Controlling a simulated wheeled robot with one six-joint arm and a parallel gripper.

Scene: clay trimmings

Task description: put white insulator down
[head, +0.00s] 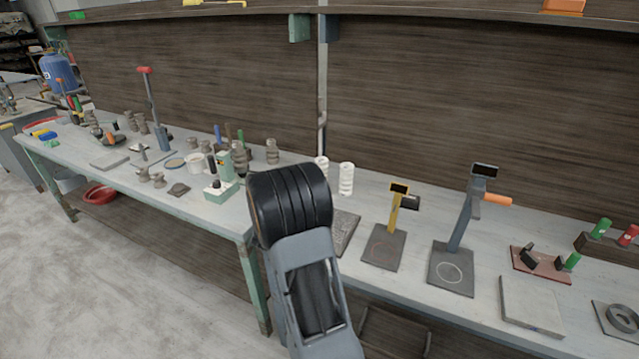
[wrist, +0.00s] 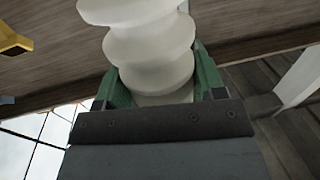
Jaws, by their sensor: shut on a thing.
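My gripper (wrist: 160,82) is shut on a ribbed white insulator (wrist: 152,42) in the wrist view, with a green finger on each side. The insulator's upper end runs out of the picture and its lower end is partly hidden by the gripper body. In the head view my dark arm covers the gripper. Two white ribbed insulators show just right of my arm, a left one (head: 322,167) and a right one (head: 346,179) that looks upright on the bench (head: 375,195). I cannot tell whether the left one is the held one.
Right of my arm stand a yellow stand (head: 395,222), a grey stand (head: 460,235) and a flat slab (head: 530,305). To the left are several brown ribbed insulators (head: 272,151) and a green box (head: 221,190). A dark wooden panel (head: 440,100) rises behind the bench.

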